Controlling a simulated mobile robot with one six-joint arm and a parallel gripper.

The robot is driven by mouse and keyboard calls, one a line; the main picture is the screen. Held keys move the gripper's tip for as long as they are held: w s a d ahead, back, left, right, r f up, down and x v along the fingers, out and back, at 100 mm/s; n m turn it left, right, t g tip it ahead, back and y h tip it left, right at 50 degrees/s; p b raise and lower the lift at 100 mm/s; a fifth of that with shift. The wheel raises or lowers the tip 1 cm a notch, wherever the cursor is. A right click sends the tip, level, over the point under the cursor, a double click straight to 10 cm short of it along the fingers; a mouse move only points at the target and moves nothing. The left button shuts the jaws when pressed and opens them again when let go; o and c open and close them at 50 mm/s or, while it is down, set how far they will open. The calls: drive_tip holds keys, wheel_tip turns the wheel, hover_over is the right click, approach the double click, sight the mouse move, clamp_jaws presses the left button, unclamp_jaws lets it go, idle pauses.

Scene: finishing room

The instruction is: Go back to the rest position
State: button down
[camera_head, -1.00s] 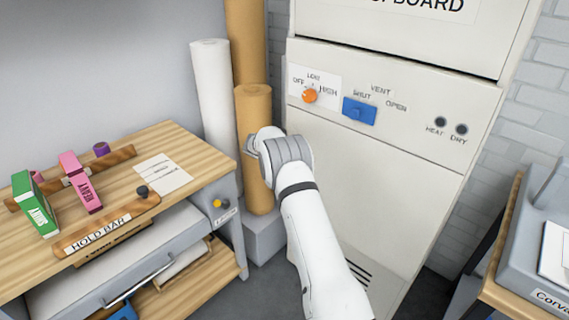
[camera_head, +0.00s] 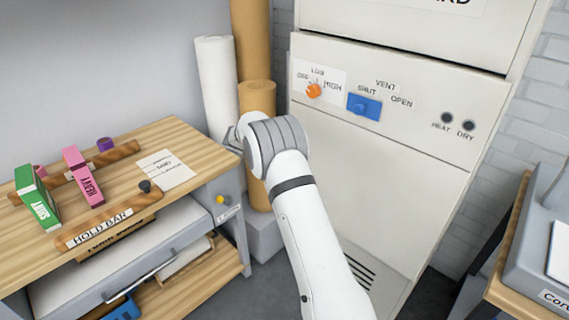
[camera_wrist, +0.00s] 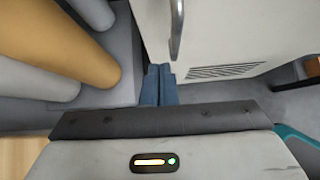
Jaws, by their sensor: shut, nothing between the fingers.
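My gripper (camera_wrist: 159,84) shows in the wrist view as two blue fingers side by side, shut with nothing between them. It hangs in free space over the grey floor, between the paper rolls and the white cabinet. In the head view my arm reaches up in front of the cabinet, and its wrist hides the fingers. No held object shows.
The white cabinet (camera_head: 400,165) has an orange knob (camera_head: 313,90) and a blue vent slider (camera_head: 364,107). Tan rolls (camera_head: 257,95) and a white roll (camera_head: 217,85) stand left of my wrist. A wooden bench (camera_head: 200,155) is left, a grey machine (camera_head: 525,250) right.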

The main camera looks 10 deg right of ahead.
wheel_tip(320, 180, up, 19)
drive_tip(key=s+a+n+t+y+p, duration=0.1)
drive_tip(key=a+n+t+y, duration=0.15)
drive_tip(key=n+t, duration=0.6)
drive_tip(key=s+a+r+n+y, duration=0.5)
drive_tip(key=s+r+n, duration=0.25)
drive_tip(key=n, duration=0.75)
drive_tip(key=s+a+f+n+g+y+p, duration=0.2)
drive_tip(key=s+n+g+y, duration=0.25)
drive_tip(key=s+n, duration=1.35)
drive_tip(key=s+d+f+n+g+h, duration=0.1)
drive_tip(key=s+d+f+n+g, duration=0.1)
drive_tip(key=s, duration=0.5)
drive_tip(key=s+d+f+n+g+h, duration=0.1)
drive_tip(key=s+d+n+g, duration=0.1)
drive_tip(key=s, duration=0.6)
drive_tip(key=s+d+f+n+g+h, duration=0.2)
drive_tip(key=s+d, duration=0.1)
drive_tip(key=s, duration=0.4)
drive_tip(key=shift+s+f+p, duration=0.3)
drive_tip(key=shift+s+p, duration=0.1)
drive_tip(key=shift+p, duration=0.05)
